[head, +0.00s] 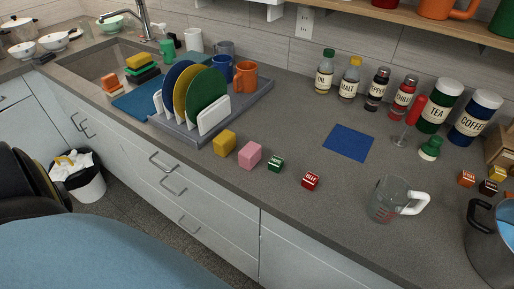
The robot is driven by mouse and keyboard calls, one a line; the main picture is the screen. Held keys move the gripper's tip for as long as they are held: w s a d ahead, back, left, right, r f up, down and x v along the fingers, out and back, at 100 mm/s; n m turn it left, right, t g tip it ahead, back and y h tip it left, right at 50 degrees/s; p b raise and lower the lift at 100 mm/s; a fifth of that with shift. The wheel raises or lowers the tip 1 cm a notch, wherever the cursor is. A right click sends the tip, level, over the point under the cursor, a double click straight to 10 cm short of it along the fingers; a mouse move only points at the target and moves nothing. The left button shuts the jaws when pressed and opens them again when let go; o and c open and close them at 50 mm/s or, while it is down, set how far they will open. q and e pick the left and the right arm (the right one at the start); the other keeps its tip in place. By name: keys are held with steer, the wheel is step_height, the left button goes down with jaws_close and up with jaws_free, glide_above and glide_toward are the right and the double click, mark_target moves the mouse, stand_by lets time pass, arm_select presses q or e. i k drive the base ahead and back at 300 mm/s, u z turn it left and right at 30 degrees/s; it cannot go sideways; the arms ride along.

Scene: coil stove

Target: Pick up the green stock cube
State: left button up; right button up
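The green stock cube (276,164) sits on the grey countertop near its front edge, with pale lettering on it. It stands between a larger pink block (250,155) on its left and a red cube (311,181) on its right, apart from both. Neither my left nor my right gripper shows in the head view.
A yellow block (224,143) and a dish rack (188,130) with plates stand to the left. A blue mat (348,143) lies behind the cubes. A glass measuring jug (388,199) and a pot (490,245) stand to the right. Jars line the wall.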

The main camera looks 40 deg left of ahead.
mark_target(275, 164)
steer(key=u, duration=0.05)
steer(key=i, duration=0.15)
steer(key=u, duration=1.05)
